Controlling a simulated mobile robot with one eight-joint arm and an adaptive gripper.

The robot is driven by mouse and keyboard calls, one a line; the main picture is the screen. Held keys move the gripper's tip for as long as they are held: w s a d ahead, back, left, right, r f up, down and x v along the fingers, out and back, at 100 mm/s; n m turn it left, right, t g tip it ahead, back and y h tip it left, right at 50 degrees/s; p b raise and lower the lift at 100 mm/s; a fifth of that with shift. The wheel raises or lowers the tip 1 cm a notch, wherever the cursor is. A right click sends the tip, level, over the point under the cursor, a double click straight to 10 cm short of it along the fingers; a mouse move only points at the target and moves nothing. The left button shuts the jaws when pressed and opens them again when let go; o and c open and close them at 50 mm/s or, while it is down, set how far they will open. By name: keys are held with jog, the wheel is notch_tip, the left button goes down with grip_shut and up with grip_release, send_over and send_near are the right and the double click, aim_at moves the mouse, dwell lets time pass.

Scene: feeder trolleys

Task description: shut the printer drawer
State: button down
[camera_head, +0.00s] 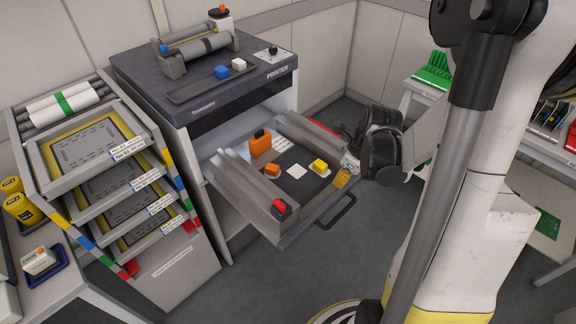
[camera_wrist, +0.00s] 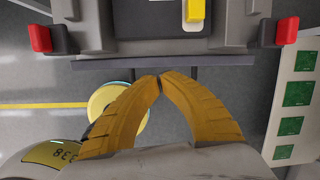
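The dark grey printer (camera_head: 215,75) stands at centre left in the head view. Its drawer (camera_head: 305,218) is pulled well out of the cabinet, with a dark bar handle (camera_head: 340,212) on its front. The drawer's front edge (camera_wrist: 165,62) runs across the top of the wrist view. My gripper (camera_head: 342,180) is at the right end of the drawer front, its orange fingers near the edge. In the wrist view the fingertips of my gripper (camera_wrist: 160,78) meet with nothing seen between them, just outside the drawer front. Part of the handle is hidden behind the fingers; contact cannot be told.
The drawer holds orange blocks (camera_head: 260,143), a yellow block (camera_head: 318,166) and red-topped latches (camera_head: 280,206). A tray rack (camera_head: 90,165) stands close left of the printer. A table with green parts (camera_head: 433,72) is at the right. Grey floor (camera_head: 290,280) is open before the drawer.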

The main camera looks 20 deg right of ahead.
aim_at(329, 203)
jog(key=shift+m, duration=0.9)
jog(key=b+x, duration=0.1)
jog(key=x, duration=0.3)
jog(key=b+x, duration=0.2)
jog(key=x, duration=0.2)
jog(key=s+b+x, duration=0.1)
jog(key=x, duration=0.3)
jog(key=shift+d+f+b, duration=0.1)
jog(key=shift+f+b, duration=0.15)
jog(key=shift+b, duration=0.15)
jog(key=shift+w+a+r, duration=0.15)
jog(key=shift+w+a, duration=0.05)
jog(key=shift+w, duration=0.4)
jog(key=shift+w+a+r, duration=0.1)
jog(key=shift+w+a, duration=0.15)
jog(key=shift+w, duration=0.35)
jog(key=shift+w+a+r, duration=0.1)
jog(key=shift+w+a, duration=0.1)
jog(key=shift+w, duration=0.35)
